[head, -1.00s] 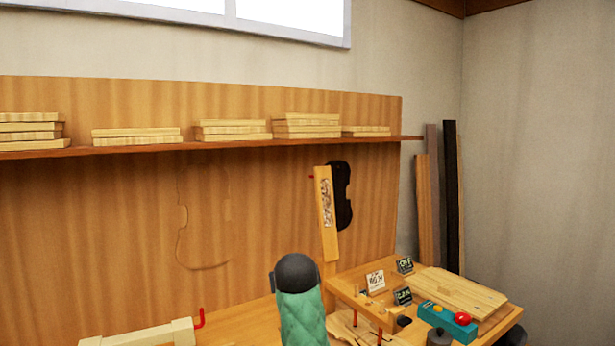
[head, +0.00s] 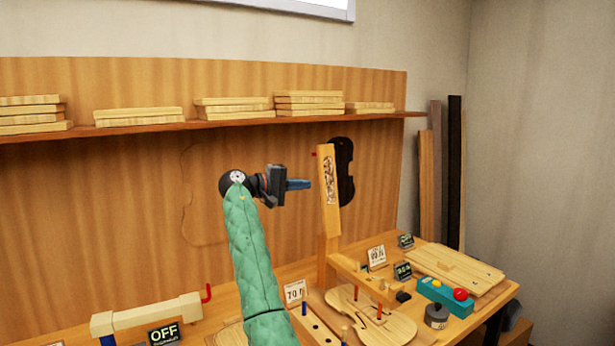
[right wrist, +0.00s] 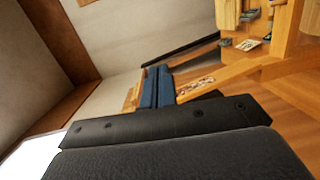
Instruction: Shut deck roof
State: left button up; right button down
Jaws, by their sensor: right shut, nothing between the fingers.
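The likely deck roof is a hinged wooden bar (head: 328,190) with a patterned strip on its face. My left gripper is not in view.
A violin plate (head: 385,325) lies below the bar, near small signs (head: 376,257). A teal box with a red button (head: 445,296) and a weight (head: 436,316) stand right. A lower bar (head: 145,314) with a red handle is at left. The shelf (head: 210,124) holds boards.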

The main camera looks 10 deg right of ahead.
aim_at(325, 155)
jog(key=i, duration=1)
